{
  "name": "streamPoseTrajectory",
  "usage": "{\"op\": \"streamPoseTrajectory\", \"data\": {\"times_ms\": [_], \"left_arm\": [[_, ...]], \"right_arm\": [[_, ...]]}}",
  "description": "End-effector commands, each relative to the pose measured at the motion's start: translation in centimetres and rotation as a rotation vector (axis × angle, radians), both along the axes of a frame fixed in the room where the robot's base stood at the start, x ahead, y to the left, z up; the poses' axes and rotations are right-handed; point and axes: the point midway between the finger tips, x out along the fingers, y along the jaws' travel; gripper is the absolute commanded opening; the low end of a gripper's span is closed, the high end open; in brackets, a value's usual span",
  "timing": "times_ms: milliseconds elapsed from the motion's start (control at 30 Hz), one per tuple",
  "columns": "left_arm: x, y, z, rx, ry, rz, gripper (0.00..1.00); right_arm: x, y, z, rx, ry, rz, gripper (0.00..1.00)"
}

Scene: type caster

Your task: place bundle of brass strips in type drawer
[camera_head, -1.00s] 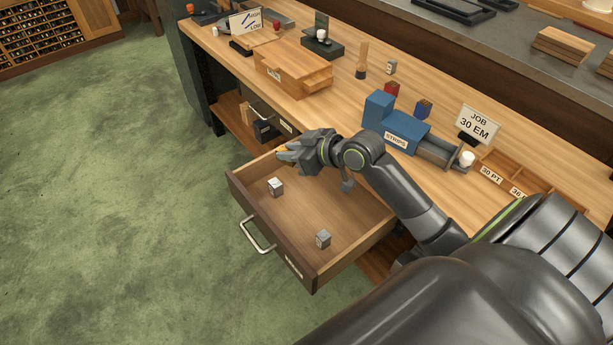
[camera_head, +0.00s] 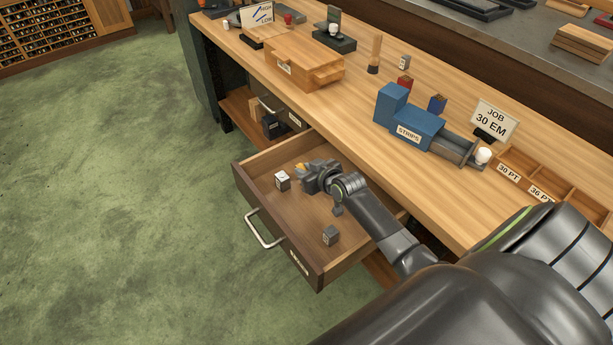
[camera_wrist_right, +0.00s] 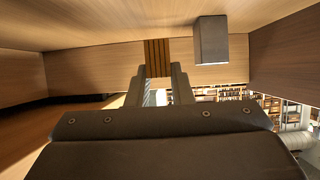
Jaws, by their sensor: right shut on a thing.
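The type drawer (camera_head: 285,245) is pulled out from the bench, with a metal handle on its front. My right gripper (camera_head: 303,171) is inside the drawer's outline, over its back left part. It is shut on the bundle of brass strips (camera_wrist_right: 157,58), which shows between the fingertips in the right wrist view. In the head view the bundle is only a small yellow-orange bit (camera_head: 300,167) at the fingertips. I cannot tell whether the bundle touches the drawer floor. My left gripper is not in view.
Two grey metal blocks lie in the drawer, one (camera_head: 282,181) close left of my gripper and one (camera_head: 331,235) nearer the front right. One block (camera_wrist_right: 211,40) shows beside the strips in the wrist view. A blue STRIPS box (camera_head: 417,128) stands on the bench.

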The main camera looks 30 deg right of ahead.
Motion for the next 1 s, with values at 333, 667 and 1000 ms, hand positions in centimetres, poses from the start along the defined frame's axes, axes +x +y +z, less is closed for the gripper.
{"op": "streamPoseTrajectory", "data": {"times_ms": [333,667,1000], "left_arm": [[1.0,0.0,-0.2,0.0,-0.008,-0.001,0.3],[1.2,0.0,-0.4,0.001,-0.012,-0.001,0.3],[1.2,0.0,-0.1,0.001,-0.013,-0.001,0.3]], "right_arm": [[0.1,0.0,-2.1,-0.001,-0.003,0.0,0.0],[0.0,0.0,-2.5,0.0,0.0,0.0,0.39],[0.0,0.0,-2.2,0.0,0.0,0.0,0.42]]}}
